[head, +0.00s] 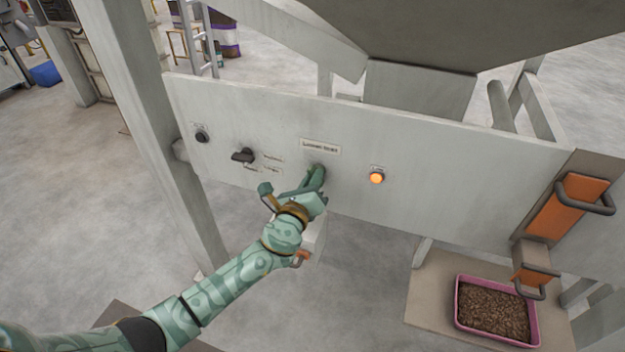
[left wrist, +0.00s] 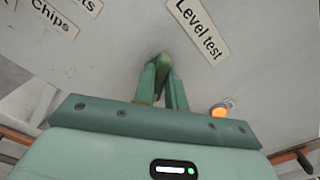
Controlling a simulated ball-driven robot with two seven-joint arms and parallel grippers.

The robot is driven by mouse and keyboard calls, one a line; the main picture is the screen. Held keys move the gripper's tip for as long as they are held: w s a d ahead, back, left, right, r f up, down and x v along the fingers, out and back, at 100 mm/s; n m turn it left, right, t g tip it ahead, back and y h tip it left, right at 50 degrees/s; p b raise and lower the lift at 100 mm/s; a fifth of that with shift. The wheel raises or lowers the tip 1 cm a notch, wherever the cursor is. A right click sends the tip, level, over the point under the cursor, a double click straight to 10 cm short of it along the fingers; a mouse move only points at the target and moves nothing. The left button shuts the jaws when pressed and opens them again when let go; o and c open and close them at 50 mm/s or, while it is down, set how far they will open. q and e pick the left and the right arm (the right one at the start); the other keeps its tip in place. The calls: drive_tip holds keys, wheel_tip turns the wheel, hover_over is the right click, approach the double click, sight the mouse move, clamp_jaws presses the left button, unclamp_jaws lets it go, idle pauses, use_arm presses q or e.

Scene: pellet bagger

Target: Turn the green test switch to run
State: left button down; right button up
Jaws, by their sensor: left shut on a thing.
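The green test switch (left wrist: 162,62) sits on the grey panel (head: 452,168), just below the "Level test" label (head: 320,147), which also shows in the left wrist view (left wrist: 202,28). My left gripper (head: 316,180) is at the panel, its two fingers on either side of the switch knob and shut on it, as the left wrist view (left wrist: 163,84) shows. The fingers hide most of the switch in the head view, and I cannot read its setting. My right gripper is not in view.
A lit orange button (head: 376,178) is right of the switch. A black selector (head: 243,156) and a black knob (head: 201,136) are to the left. An orange handled part (head: 568,207) is at the panel's right end, above a pink tray (head: 459,319) of brown pellets.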

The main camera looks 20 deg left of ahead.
use_arm(q)
drive_tip(key=shift+a+f+n+b, duration=0.15)
drive_tip(key=shift+n+b, duration=0.6)
drive_tip(key=shift+n, duration=2.05)
drive_tip(key=shift+f+n+b, duration=0.1)
drive_tip(key=shift+n+b, duration=0.65)
drive_tip(key=shift+n, duration=2.05)
drive_tip(key=c, duration=1.4)
unclamp_jaws()
drive_tip(key=shift+c, duration=0.2)
